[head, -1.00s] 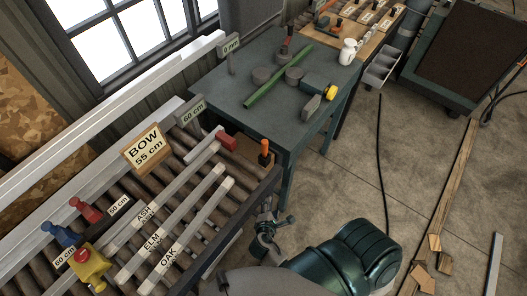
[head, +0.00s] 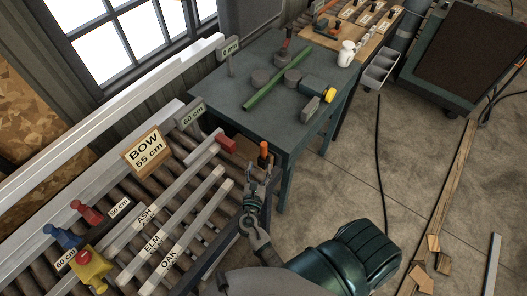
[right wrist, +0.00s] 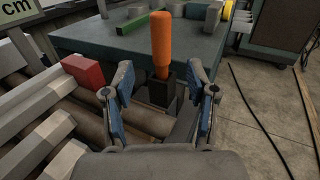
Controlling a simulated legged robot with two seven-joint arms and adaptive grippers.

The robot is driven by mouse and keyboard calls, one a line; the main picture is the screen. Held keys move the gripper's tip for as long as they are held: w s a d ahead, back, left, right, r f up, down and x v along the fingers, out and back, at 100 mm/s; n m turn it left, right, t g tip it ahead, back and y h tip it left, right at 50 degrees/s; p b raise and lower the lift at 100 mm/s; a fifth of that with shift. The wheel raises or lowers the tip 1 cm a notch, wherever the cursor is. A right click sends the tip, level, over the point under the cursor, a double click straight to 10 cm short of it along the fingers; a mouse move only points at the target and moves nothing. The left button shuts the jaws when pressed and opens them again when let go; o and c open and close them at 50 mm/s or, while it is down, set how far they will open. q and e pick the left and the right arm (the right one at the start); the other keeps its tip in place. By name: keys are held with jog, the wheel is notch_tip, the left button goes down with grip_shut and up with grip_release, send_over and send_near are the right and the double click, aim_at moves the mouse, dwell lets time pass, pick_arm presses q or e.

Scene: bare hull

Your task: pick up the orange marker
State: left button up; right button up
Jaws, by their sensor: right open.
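The orange marker (head: 264,150) stands upright at the right end of the roller rack, near the corner of the blue-green table. In the right wrist view the orange marker (right wrist: 161,45) rises from a small dark holder (right wrist: 160,89). My right gripper (head: 256,178) is just in front of it and below its top. In the right wrist view my right gripper (right wrist: 166,80) is open, with its blue-padded fingers to either side of the holder and marker, apart from both. My left gripper is not in view.
A red-ended bar (head: 226,142) lies just left of the marker. Pale bars labelled ASH, ELM and OAK lie on the rollers. The table (head: 235,92) behind holds a green rod (head: 272,88). Open floor lies to the right.

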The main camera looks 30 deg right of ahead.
aim_at(263, 152)
jog(key=x, duration=0.3)
jog(key=shift+w+d, duration=0.2)
jog(key=shift+d, duration=0.05)
jog(key=x, duration=0.1)
jog(key=p+x, duration=0.1)
jog(key=x, duration=0.2)
jog(key=shift+r, duration=0.3)
jog(key=shift+w+d+f, duration=0.1)
jog(key=shift+w+d, duration=0.3)
jog(key=shift+w, duration=0.1)
jog(key=shift+s, duration=0.1)
grip_shut()
